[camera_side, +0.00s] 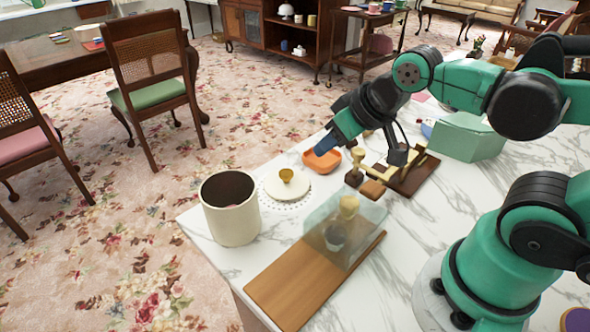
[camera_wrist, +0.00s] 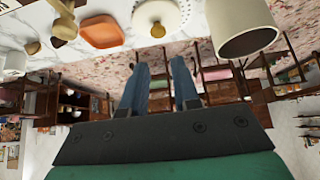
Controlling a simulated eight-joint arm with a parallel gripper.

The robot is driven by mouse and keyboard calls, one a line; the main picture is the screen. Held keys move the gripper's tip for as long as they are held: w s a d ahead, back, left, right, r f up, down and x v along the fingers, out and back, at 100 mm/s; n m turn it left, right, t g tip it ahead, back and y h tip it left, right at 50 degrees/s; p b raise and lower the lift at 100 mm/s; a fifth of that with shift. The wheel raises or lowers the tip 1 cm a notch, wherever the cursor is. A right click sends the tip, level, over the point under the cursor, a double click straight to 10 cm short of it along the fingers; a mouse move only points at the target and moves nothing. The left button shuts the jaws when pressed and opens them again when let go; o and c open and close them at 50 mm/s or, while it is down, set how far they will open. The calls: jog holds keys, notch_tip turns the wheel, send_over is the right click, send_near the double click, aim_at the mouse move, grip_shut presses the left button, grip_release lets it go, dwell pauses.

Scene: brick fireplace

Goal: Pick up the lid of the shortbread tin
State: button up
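The cream round lid (camera_side: 298,187) with a gold knob lies on a white lacy doily on the marble table. The lid also shows at the top of the wrist view (camera_wrist: 160,14). The cream cylindrical tin (camera_side: 232,220) stands upright and uncovered to its left; its open mouth shows in the wrist view (camera_wrist: 246,42). My gripper (camera_side: 325,144) is above the table, up and to the right of the lid in the side view, not touching it. In the wrist view its two blue fingers (camera_wrist: 159,70) are apart with nothing between them.
An orange dish (camera_side: 322,162) sits just beyond the lid. A clear glass cover (camera_side: 345,230) stands on a wooden board (camera_side: 290,290) in front. A dark tray (camera_side: 412,178) with wooden pieces and a mint-green box (camera_side: 465,138) are to the right.

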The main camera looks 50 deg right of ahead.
jog(key=o, duration=0.6)
jog(key=shift+w, duration=0.1)
jog(key=n+g+y, duration=0.1)
jog(key=n+g, duration=0.2)
jog(key=n, duration=0.1)
send_near(286, 172)
jog(key=shift+x, duration=1.15)
jog(key=shift+w+d+f+n+y, duration=0.1)
jog(key=shift+w+f+n+y, duration=0.1)
jog(key=shift+f, duration=0.2)
jog(key=shift+w+d+f+n+y, duration=0.1)
jog(key=shift+w+f+y, duration=0.1)
jog(key=shift+f, duration=0.2)
jog(key=shift+x, duration=2.5)
